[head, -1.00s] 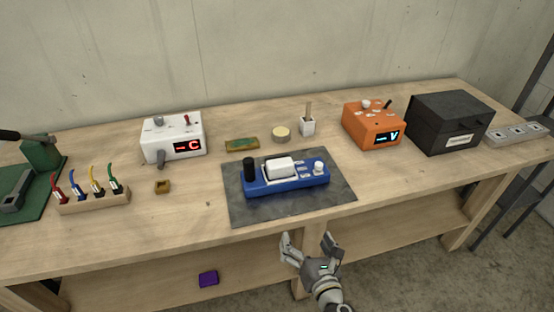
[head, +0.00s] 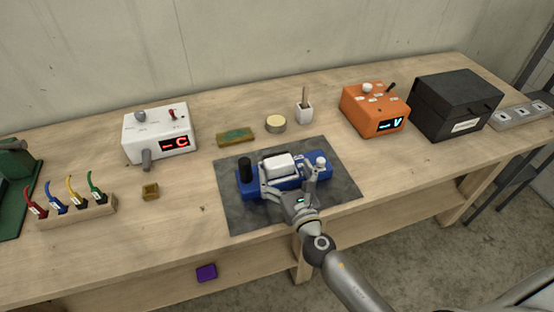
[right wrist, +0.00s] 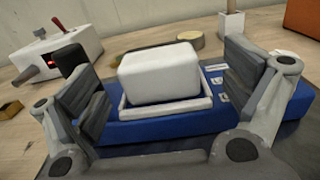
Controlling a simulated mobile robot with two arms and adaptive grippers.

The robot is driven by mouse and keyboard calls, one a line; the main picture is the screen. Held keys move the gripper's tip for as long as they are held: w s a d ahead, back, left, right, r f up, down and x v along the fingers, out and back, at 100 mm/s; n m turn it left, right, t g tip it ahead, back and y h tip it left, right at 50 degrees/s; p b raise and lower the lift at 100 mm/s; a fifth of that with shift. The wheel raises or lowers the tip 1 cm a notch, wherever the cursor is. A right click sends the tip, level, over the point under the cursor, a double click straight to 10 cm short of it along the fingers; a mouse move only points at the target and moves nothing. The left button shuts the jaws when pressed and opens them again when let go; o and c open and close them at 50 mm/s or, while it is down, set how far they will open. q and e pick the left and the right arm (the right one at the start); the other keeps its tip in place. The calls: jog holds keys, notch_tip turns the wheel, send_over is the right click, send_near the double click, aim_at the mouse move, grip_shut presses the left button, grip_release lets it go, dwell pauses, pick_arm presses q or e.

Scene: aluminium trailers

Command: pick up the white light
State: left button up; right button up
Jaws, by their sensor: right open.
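The white light (head: 279,166) is a rounded white block seated in a white frame on a blue base (head: 247,187). It stands near the middle of the dark grey mat (head: 236,214). In the right wrist view the light (right wrist: 159,72) shows between my two fingers, with a gap on each side. My right gripper (head: 288,184) is open at the front of the base, and its fingers do not touch the light in the wrist view (right wrist: 165,100). My left gripper is not in view.
A black knob (head: 245,170) and a white knob (head: 320,161) flank the light on the base. Behind are a gold plate (head: 236,137), a round tin (head: 275,124) and a white cup (head: 304,113). A white box (head: 158,134) is left; orange (head: 374,110) and black boxes (head: 455,104) are right.

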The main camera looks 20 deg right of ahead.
aim_at(275, 154)
jog(key=shift+w, duration=0.45)
jog(key=w, duration=0.2)
jog(key=w+p, duration=0.1)
jog(key=w, duration=0.1)
jog(key=shift+w+a+r, duration=0.1)
jog(key=shift+a+r, duration=0.05)
jog(key=shift+a, duration=0.05)
jog(key=shift+w, duration=0.5)
jog(key=shift+s, duration=0.1)
jog(key=c, duration=0.5)
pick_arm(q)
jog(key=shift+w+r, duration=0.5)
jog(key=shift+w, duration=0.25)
pick_arm(e)
jog(key=c, duration=0.7)
